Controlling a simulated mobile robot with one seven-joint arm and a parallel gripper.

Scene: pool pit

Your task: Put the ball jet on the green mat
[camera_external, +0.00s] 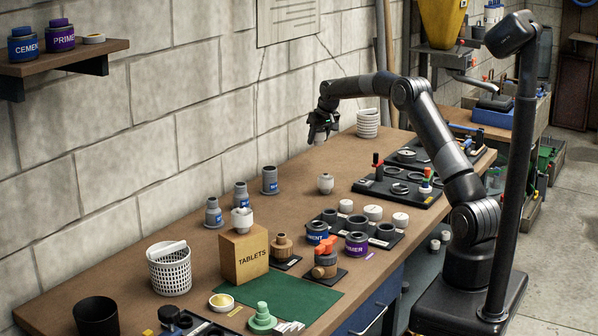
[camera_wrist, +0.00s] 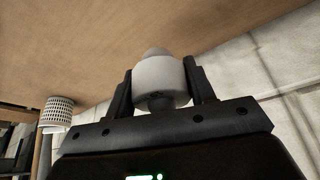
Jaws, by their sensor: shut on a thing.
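My gripper (camera_external: 322,122) is raised above the far part of the bench, near the wall. It is shut on a white, round fitting with a domed end, which looks like the ball jet (camera_wrist: 158,80); in the wrist view it sits between the two dark fingers. In the external view it is small and partly hidden by the fingers. The green mat (camera_external: 288,302) lies flat at the near end of the bench, far from my gripper. Its middle is bare.
A TABLETS box (camera_external: 243,256) with a white fitting (camera_external: 242,220) on top stands beside the mat. Another pale fitting (camera_external: 325,183) stands mid-bench.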

